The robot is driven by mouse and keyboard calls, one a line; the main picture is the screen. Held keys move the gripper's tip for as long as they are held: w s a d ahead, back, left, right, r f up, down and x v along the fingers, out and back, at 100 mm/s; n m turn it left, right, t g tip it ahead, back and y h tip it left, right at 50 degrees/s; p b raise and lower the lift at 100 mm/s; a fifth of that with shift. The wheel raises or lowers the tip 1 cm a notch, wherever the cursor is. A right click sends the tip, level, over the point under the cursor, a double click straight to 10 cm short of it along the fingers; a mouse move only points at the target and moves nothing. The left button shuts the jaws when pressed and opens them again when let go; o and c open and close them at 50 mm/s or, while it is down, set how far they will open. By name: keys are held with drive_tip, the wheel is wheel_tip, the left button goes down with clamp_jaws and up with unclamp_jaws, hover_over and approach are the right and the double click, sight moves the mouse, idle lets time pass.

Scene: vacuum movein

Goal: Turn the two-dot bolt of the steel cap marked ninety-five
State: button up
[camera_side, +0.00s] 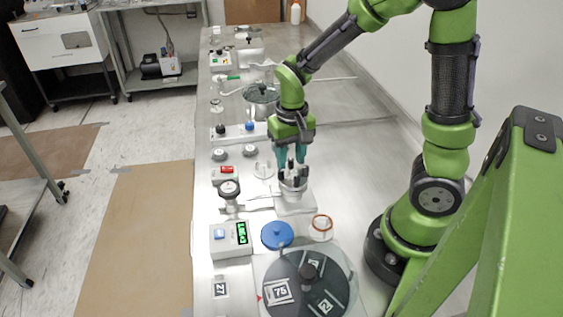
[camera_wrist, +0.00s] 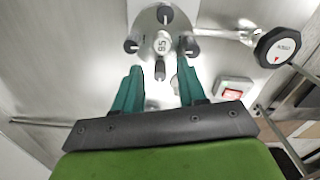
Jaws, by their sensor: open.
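The steel cap (camera_wrist: 162,42) marked 95 is below my gripper in the wrist view, with dark bolts around its rim: one at the top (camera_wrist: 164,13), one at the left (camera_wrist: 130,46) and one at the near side (camera_wrist: 160,70). Dots on the bolts are too small to tell. The cap also shows in the side view (camera_side: 293,184) on a pale base. My gripper (camera_wrist: 160,60) is open, its teal fingers on either side of the near bolt. In the side view my gripper (camera_side: 290,162) points down just over the cap. Whether a finger touches a bolt cannot be told.
A round gauge (camera_wrist: 278,47) stands beside the cap, joined by a metal pipe. A red switch box (camera_side: 226,172) is near it. A display box (camera_side: 231,238), a blue lid (camera_side: 277,235) and a glass-covered dark disc (camera_side: 305,285) lie nearer the side camera.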

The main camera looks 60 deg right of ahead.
clamp_jaws()
drive_tip(key=shift+m, duration=0.4)
drive_tip(key=m, duration=0.3)
drive_tip(key=shift+m, duration=2)
unclamp_jaws()
